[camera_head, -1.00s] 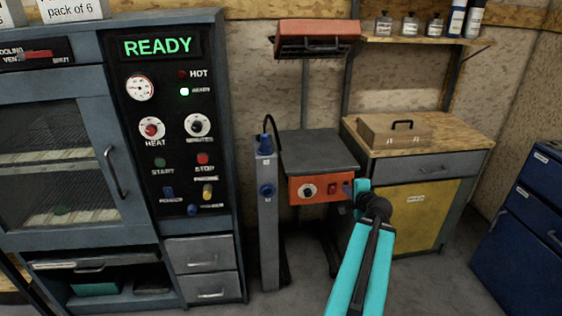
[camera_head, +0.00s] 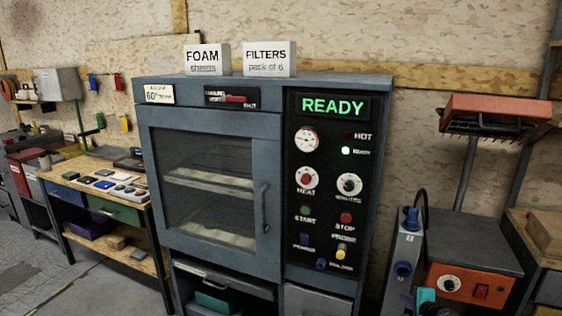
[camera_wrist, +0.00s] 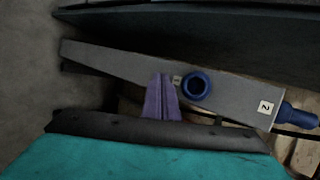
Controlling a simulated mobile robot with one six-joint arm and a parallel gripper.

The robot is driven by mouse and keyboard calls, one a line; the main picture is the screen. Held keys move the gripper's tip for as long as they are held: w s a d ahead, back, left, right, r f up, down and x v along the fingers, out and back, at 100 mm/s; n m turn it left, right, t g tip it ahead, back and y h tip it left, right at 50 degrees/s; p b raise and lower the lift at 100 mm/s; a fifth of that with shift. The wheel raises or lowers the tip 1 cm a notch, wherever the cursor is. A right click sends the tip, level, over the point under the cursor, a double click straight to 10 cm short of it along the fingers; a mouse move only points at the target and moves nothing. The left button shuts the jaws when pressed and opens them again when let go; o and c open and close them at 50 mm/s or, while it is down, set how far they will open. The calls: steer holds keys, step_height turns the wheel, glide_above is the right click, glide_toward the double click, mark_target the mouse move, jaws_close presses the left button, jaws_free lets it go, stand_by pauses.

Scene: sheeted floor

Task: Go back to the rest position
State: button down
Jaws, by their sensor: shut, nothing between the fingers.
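My gripper (camera_wrist: 162,98) shows in the wrist view as two purple fingers, shut together with nothing between them. Beyond the fingers is a grey post (camera_wrist: 110,63) with a blue ring (camera_wrist: 197,85) and a blue plug at its end; I cannot tell whether the fingers touch it. In the head view only a small teal and black piece of my arm shows at the bottom edge, in front of the post (camera_head: 403,245) and the bench heater; the fingers are not visible there.
A cabinet oven (camera_head: 205,115) with a shut glass door and a green READY display stands in the middle. A heater with an orange panel (camera_head: 470,287) stands at right under a red hood (camera_head: 500,108). A wooden workbench (camera_head: 80,165) is at left, with clear floor before it.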

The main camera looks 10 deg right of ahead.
steer(key=s+a+f+n+g+y, duration=0.1)
steer(key=a+f+n+g+y, duration=0.15)
steer(key=a+f, duration=0.75)
steer(key=s+a+f+n+g+y, duration=0.15)
steer(key=a+f+n, duration=0.35)
steer(key=a, duration=1)
steer(key=a+f+n+g+y, duration=0.25)
steer(key=a+f, duration=0.55)
steer(key=a, duration=0.4)
steer(key=s+a+f+n+g, duration=0.3)
steer(key=s+a+f, duration=0.2)
steer(key=s, duration=0.2)
steer(key=s+a+f+n+g, duration=0.25)
steer(key=s+a+f, duration=0.2)
steer(key=s, duration=0.35)
steer(key=s+d+n+g+h, duration=0.2)
steer(key=s+n, duration=0.1)
steer(key=s, duration=0.2)
steer(key=s+d+f+n+g+h, duration=0.1)
steer(key=s+d+n+g+h, duration=0.1)
steer(key=s, duration=0.4)
steer(key=shift+s+d+n+g, duration=0.2)
steer(key=shift+s+n+g, duration=0.1)
steer(key=shift+n, duration=0.15)
steer(key=shift+w, duration=0.1)
